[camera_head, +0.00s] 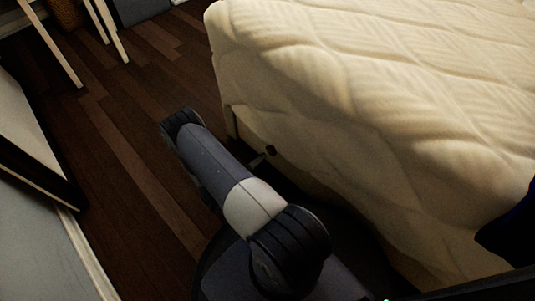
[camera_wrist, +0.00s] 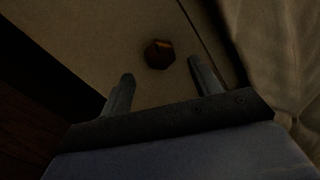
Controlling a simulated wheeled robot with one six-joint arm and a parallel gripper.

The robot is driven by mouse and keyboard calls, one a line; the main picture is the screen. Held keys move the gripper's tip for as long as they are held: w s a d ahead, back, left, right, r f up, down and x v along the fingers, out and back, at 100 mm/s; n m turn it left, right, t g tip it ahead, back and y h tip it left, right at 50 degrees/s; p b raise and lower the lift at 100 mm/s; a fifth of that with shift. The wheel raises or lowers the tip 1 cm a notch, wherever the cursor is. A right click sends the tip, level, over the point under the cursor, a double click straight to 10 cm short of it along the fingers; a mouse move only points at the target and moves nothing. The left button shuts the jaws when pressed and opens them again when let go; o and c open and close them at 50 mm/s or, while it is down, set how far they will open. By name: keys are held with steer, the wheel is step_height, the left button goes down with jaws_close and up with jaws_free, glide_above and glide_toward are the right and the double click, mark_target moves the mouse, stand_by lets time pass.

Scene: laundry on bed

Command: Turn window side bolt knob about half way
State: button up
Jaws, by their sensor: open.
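A small brownish, faceted knob (camera_wrist: 159,54) sticks out from a tan panel (camera_wrist: 90,35) in the wrist view. My gripper (camera_wrist: 161,69) is open, with one finger at the left and one at the right. The knob lies between and slightly beyond the fingertips in the picture. No contact with it shows, and the distance left is hard to judge. In the head view my arm reaches down beside the bed, and neither the gripper nor the knob can be made out clearly.
The bed with its cream quilted cover (camera_head: 370,70) fills the right of the head view. Cream cloth (camera_wrist: 270,50) hangs close to the right finger. Dark wooden floor (camera_head: 130,120) is open at the left. A low pale-topped piece (camera_head: 25,140) stands at the far left.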

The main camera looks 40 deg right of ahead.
mark_target(270, 152)
steer(key=shift+w+d+b, duration=0.2)
steer(key=shift+d+b, duration=0.45)
steer(key=shift+d, duration=2.3)
steer(key=shift+c, duration=0.3)
steer(key=c, duration=0.9)
